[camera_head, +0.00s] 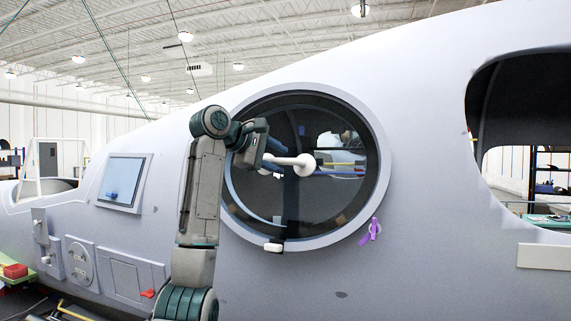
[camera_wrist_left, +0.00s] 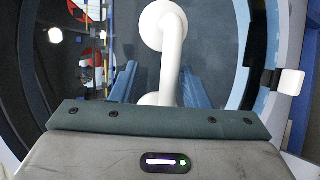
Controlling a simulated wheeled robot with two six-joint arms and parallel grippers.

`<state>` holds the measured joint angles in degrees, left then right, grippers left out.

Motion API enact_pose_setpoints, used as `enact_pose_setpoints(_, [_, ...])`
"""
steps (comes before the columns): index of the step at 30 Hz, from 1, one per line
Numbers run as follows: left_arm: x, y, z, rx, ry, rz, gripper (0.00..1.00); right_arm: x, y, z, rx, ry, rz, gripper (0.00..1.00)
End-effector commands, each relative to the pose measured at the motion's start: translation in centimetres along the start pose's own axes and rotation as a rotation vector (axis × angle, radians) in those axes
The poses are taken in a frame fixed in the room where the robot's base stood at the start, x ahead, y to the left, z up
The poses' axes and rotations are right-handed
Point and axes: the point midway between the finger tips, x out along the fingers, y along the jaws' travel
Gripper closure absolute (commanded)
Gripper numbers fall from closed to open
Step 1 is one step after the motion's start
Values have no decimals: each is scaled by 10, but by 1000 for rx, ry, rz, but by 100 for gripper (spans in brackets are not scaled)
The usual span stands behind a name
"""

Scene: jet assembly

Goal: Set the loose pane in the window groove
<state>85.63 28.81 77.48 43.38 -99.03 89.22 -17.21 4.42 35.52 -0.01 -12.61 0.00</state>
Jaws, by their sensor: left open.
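The round dark glass pane (camera_head: 320,205) is at the round window of the grey fuselage and bears a white handle (camera_head: 304,165). A light ring-shaped frame (camera_head: 384,165) surrounds it. A pale blue band shows at the lower left, between pane and frame; I cannot tell how deep the pane sits. My left gripper (camera_head: 272,164) is in front of the pane at the handle's left end. In the left wrist view its two blue fingers (camera_wrist_left: 160,84) are open on either side of the white handle (camera_wrist_left: 171,50); contact is unclear. My right gripper is out of view.
A white block (camera_head: 273,247) sits on the frame's lower edge, also seen in the left wrist view (camera_wrist_left: 291,82). A purple clip (camera_head: 372,229) hangs at the frame's lower right. A large opening (camera_head: 515,110) lies to the right. A small square window (camera_head: 123,182) is at left.

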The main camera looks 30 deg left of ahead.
Motion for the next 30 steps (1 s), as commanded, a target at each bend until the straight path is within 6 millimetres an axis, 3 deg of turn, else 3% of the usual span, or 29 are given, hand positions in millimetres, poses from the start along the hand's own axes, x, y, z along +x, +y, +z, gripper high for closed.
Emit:
enact_pose_setpoints(9, [-60, -3, -1, 1, 1, 9, 59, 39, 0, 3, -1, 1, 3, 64])
enact_pose_setpoints(15, [-91, -2, 0, 1, 0, 7, 59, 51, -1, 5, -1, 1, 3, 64])
enact_pose_setpoints(20, [-102, 0, 0, 1, 0, 5, 59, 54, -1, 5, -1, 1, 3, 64])
enact_pose_setpoints(30, [-103, 0, 0, 1, 0, 4, 59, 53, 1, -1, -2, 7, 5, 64])
